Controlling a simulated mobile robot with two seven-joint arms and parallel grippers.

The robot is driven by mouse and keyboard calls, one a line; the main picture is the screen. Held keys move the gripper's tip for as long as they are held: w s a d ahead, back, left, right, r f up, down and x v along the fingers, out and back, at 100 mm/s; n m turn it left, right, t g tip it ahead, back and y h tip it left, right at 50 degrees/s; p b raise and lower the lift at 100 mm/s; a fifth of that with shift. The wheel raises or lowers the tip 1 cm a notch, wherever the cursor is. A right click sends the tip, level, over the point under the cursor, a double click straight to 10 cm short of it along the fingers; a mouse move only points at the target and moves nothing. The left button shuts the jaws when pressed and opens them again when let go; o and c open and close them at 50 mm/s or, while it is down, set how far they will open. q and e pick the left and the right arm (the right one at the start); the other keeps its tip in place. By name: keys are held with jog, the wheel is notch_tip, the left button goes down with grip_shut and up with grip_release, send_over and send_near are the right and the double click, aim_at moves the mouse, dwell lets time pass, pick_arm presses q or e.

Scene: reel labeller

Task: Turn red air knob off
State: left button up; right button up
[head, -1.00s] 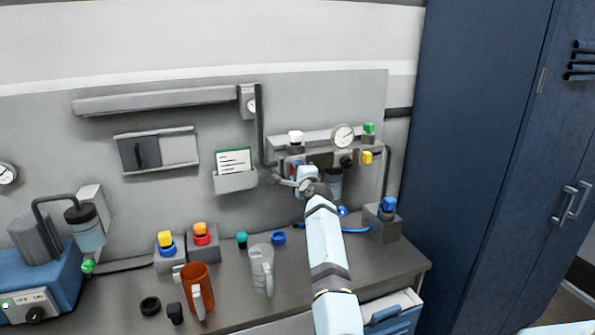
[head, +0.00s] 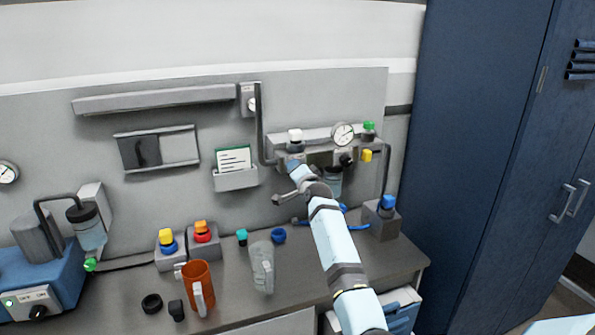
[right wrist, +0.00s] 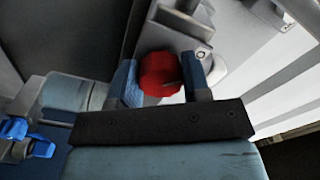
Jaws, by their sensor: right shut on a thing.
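The red air knob (right wrist: 160,72) shows in the right wrist view, between the two blue fingers of my right gripper (right wrist: 161,84). The fingers are closed on its sides. A dark mark shows on the right part of the knob's face. In the head view my right arm reaches up to the grey air panel (head: 363,153) on the back wall. The knob cannot be made out there, hidden by my wrist. My left gripper is not in view.
A pressure gauge (head: 343,134), a green knob (head: 369,127) and a yellow knob (head: 367,156) are close by on the panel. An orange mug (head: 196,283) and a clear jug (head: 262,266) stand on the bench below. A blue cabinet (head: 470,140) stands at right.

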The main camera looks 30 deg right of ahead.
jog(key=shift+d+r, duration=0.1)
jog(key=shift+r, duration=0.25)
jog(key=o, duration=0.7)
jog(key=shift+c, duration=0.2)
jog(key=shift+o, duration=1.3)
jog(key=shift+f, duration=0.1)
jog(key=shift+w+f, duration=0.1)
jog(key=shift+f, duration=0.05)
jog(key=b+v, duration=0.2)
jog(key=v, duration=1.2)
